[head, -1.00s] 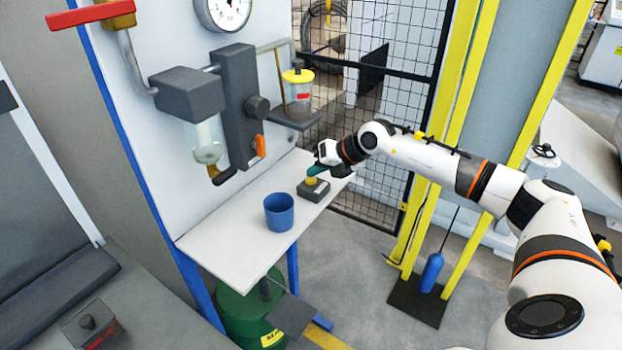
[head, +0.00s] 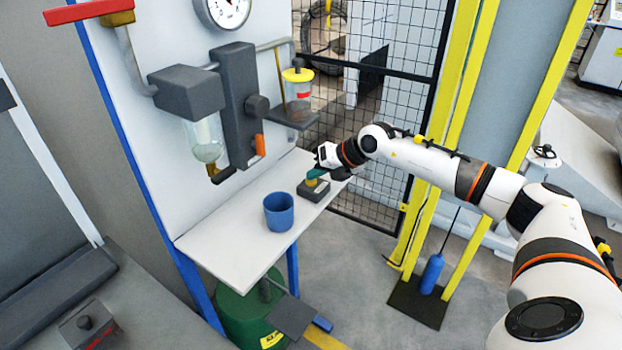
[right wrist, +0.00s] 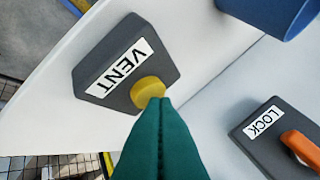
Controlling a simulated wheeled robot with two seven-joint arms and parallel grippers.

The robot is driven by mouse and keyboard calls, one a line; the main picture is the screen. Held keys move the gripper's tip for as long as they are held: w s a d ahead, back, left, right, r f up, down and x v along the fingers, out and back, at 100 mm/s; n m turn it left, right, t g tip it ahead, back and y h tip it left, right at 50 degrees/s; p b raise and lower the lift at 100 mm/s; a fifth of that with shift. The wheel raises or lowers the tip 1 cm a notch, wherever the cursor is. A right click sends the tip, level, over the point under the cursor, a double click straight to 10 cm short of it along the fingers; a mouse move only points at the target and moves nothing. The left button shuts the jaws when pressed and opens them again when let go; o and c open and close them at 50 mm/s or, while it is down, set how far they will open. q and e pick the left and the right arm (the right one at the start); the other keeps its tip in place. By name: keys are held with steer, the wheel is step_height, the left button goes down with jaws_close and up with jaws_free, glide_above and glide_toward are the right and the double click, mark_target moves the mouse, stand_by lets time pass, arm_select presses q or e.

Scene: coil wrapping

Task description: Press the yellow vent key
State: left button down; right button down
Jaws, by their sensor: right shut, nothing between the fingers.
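The yellow vent key (head: 311,182) is a round button on a dark grey box (head: 314,194) on the white shelf. In the right wrist view the yellow key (right wrist: 148,92) sits beside a white VENT label on the box (right wrist: 120,78). My right gripper (head: 314,174) is shut and empty, with its green fingers over the key. In the right wrist view the shut fingertips (right wrist: 160,102) overlap the key's near edge and seem to touch it; how far the key is pressed I cannot tell. My left gripper is out of view.
A blue cup (head: 279,212) stands on the white shelf (head: 225,243) left of the vent box. A LOCK box (right wrist: 262,125) with an orange handle (right wrist: 301,150) shows in the right wrist view. Wire mesh fencing (head: 385,120) stands behind my right arm.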

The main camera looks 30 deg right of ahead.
mark_target(316, 184)
steer(key=shift+r+p, duration=0.6)
steer(key=shift+r, duration=0.3)
step_height(316, 184, up, 5)
steer(key=p, duration=0.3)
stand_by(1.1)
